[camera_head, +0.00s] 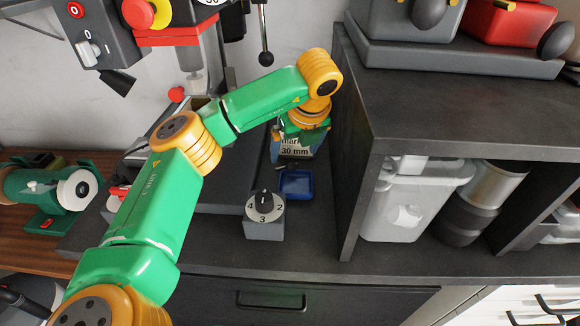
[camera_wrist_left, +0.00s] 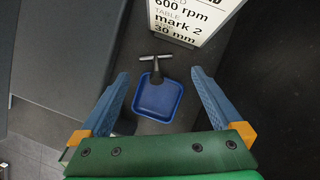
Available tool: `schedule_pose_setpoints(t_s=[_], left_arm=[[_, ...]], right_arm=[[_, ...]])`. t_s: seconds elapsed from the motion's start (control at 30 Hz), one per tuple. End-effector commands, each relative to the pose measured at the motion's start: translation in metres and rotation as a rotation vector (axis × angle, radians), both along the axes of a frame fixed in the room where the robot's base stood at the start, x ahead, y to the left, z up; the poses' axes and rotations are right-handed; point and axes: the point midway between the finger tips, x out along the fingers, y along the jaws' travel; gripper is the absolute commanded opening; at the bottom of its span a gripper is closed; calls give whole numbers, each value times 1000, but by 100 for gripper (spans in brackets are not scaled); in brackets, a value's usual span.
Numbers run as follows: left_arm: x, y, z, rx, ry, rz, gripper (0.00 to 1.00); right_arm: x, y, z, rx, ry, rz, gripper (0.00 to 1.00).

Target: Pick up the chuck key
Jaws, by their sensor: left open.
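The chuck key (camera_wrist_left: 156,64) is a small metal T-handled tool with a dark body. In the left wrist view it lies at the far edge of a small blue tray (camera_wrist_left: 158,113), its crossbar beyond the rim and its body reaching over the tray. The tray also shows in the head view (camera_head: 297,186), just in front of my left gripper. My left gripper (camera_wrist_left: 160,76) is open, with its blue fingers apart on either side of the key and tray and nothing between them gripped. In the head view the gripper (camera_head: 298,150) hides most of the key's surroundings. My right gripper is not in view.
A sign card (camera_wrist_left: 190,18) stands just beyond the key. A grey dial block (camera_head: 264,228) sits left of the tray. A dark shelf unit's side panel (camera_head: 352,160) rises close on the right. The drill press (camera_head: 195,60) stands behind my arm.

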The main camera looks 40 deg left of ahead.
Motion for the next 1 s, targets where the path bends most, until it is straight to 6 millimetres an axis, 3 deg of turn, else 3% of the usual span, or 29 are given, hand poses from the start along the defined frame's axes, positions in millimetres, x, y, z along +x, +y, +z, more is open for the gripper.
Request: schedule_pose_setpoints(t_s=[0.17, 0.3, 0.53, 0.83, 0.9, 1.0], left_arm=[[2, 18, -22, 1, 7, 4, 100], [7, 24, -45, 0, 4, 0, 100], [8, 25, -50, -1, 1, -1, 100], [8, 25, -50, -1, 1, -1, 19], [8, 25, -50, -1, 1, -1, 6], [8, 25, -50, -1, 1, -1, 6]], right_arm=[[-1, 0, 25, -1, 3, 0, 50], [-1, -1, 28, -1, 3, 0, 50], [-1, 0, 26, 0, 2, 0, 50], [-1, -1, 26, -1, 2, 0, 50], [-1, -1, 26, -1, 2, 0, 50], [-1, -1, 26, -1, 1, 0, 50]])
